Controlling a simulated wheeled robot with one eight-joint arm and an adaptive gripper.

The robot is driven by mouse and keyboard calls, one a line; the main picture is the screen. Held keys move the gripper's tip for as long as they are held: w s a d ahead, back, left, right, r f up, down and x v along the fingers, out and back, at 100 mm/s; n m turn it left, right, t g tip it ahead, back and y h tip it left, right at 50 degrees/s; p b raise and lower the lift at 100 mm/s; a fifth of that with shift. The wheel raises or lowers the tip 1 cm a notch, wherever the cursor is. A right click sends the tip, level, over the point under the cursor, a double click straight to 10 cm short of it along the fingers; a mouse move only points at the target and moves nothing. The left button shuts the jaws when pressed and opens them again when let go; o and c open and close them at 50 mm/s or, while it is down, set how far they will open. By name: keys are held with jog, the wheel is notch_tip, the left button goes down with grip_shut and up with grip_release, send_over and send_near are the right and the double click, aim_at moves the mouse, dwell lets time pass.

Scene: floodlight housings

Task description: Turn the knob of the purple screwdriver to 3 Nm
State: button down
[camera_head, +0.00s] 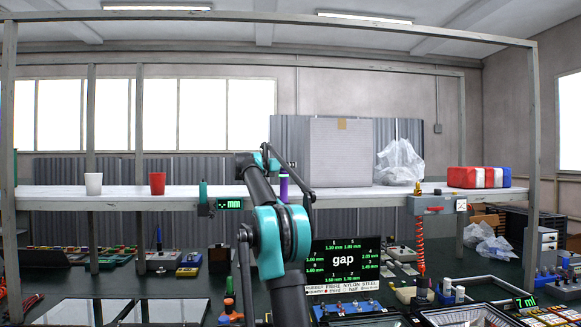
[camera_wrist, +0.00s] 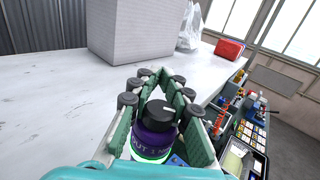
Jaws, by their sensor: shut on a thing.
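The purple screwdriver (camera_wrist: 153,140) is in the wrist view, seen from its knob end, between my two green-padded fingers. Its black knob (camera_wrist: 157,114) faces the camera and bears a short white mark. Some white lettering shows on the purple body, partly hidden and too small to read surely. My gripper (camera_wrist: 160,92) is shut on the screwdriver around the knob end. In the head view the purple screwdriver (camera_head: 283,189) looks upright at the shelf's front edge, partly behind my arm. My gripper there (camera_head: 271,160) is mostly hidden by my own arm.
The white shelf (camera_head: 340,199) holds a large grey box (camera_head: 340,152), a plastic bag (camera_head: 399,163), a red-white-blue block (camera_head: 478,177) and two cups, white (camera_head: 93,184) and red (camera_head: 157,183). A green display (camera_head: 230,203) hangs left of my arm. A "gap" screen (camera_head: 343,260) stands below on the cluttered bench.

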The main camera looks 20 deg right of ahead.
dwell(0.4)
jog(key=shift+w+a+n+t+y, duration=0.4)
jog(key=shift+a+n+t+y, duration=0.15)
jog(key=shift+n+t+y, duration=1.65)
jog(key=shift+w+a+n+t+y, duration=0.45)
jog(key=shift+n+t+y, duration=1.15)
jog(key=shift+y, duration=1.05)
jog(key=shift+w+a+n+t+y, duration=0.3)
jog(key=shift+a+n+t+y, duration=0.35)
jog(key=shift+n+t+y, duration=1.3)
jog(key=shift+n+g+y, duration=0.35)
jog(key=shift+g+y, duration=0.1)
jog(key=shift+y, duration=0.15)
jog(key=c, duration=1.5)
grip_release()
jog(key=shift+o, duration=0.2)
